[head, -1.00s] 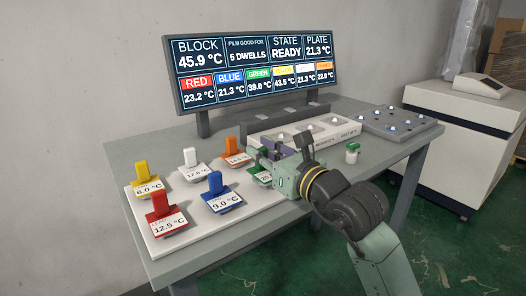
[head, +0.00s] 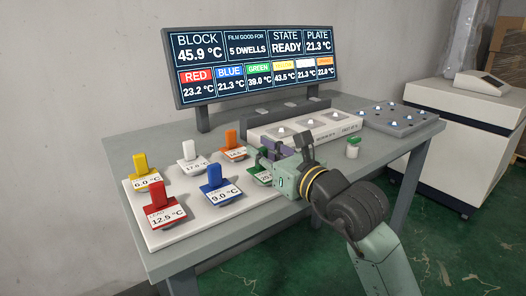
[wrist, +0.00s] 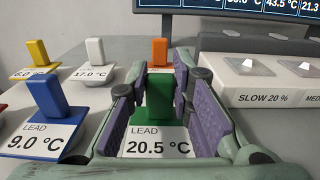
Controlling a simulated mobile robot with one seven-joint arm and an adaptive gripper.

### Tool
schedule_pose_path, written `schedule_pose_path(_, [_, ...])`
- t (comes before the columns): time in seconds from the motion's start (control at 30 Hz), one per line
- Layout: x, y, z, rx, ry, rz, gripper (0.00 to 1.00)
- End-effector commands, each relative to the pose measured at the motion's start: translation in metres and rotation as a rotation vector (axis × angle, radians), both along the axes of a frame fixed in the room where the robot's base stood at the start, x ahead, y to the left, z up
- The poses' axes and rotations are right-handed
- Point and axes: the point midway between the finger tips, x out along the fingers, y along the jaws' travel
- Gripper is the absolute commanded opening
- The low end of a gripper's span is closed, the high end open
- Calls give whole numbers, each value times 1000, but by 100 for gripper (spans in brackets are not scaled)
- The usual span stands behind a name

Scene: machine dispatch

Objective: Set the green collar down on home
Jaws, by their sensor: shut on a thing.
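The green collar (wrist: 160,105) has an upright green handle and a label reading LEAD 20.5 °C. My gripper (wrist: 165,100) is shut on that handle, with a purple pad on either side. In the head view my gripper (head: 262,158) is over the right end of the white board (head: 175,237), and the green collar (head: 262,177) shows partly below it. Whether the collar touches the board is hidden. No marking that reads "home" is visible.
Red (head: 157,203), blue (head: 215,188), yellow (head: 141,172), white (head: 189,157) and orange (head: 232,145) collars stand on the board, orange and blue close to my gripper. Behind are a white block (head: 305,130) and the display (head: 250,65). A small jar (head: 353,147) stands right.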

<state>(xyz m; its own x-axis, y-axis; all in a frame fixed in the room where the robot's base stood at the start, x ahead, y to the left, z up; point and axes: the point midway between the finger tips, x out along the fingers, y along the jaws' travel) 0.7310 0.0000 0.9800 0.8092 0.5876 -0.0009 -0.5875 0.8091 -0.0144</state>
Motion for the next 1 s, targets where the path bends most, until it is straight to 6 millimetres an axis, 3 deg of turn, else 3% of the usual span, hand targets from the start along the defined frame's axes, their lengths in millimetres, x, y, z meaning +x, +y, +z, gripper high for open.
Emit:
schedule_pose_path(0.03, [0,0,-2,1,-1,0,0])
schedule_pose_path(0.07, [0,0,0,1,-1,0,22])
schedule_pose_path(0.4, [0,0,0,0,0,0,44])
schedule_pose_path(0.77, [-4,-3,-1,1,1,-1,44])
schedule_pose_path(1.0, [-37,-29,0,3,-1,-5,44])
